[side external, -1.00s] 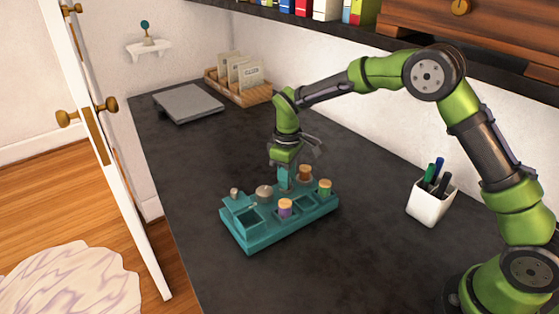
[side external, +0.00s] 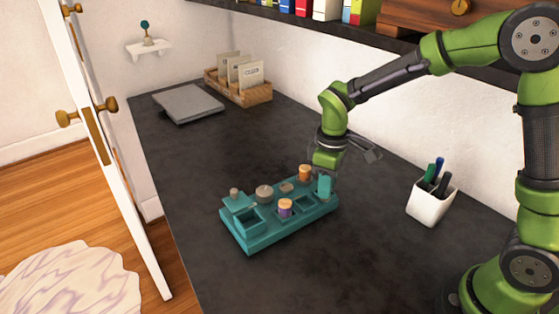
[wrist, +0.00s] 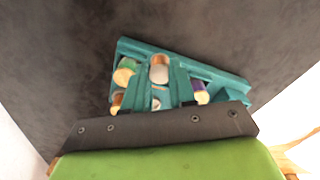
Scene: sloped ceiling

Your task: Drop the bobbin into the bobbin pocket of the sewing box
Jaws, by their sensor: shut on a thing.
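The teal sewing box (side external: 262,240) sits on the dark worktop, with small pockets holding spools and a larger square compartment at its left end. My gripper (side external: 325,194) has teal fingers and is over the box's right end in the side view, hiding the green spool there. In the wrist view the fingers are shut on a pale silvery cylinder, which looks like the bobbin (wrist: 159,70). The side view does not show it clearly. An empty pocket (side external: 305,203) lies just left of my gripper. The exact height over the box is hard to tell.
The box holds a purple spool (side external: 285,207), an orange spool (side external: 305,172), a grey dome (side external: 264,192) and a green spool (wrist: 124,72). A white pen cup (side external: 428,207) stands right. A grey slab (side external: 188,103) and wooden card tray (side external: 240,90) lie behind.

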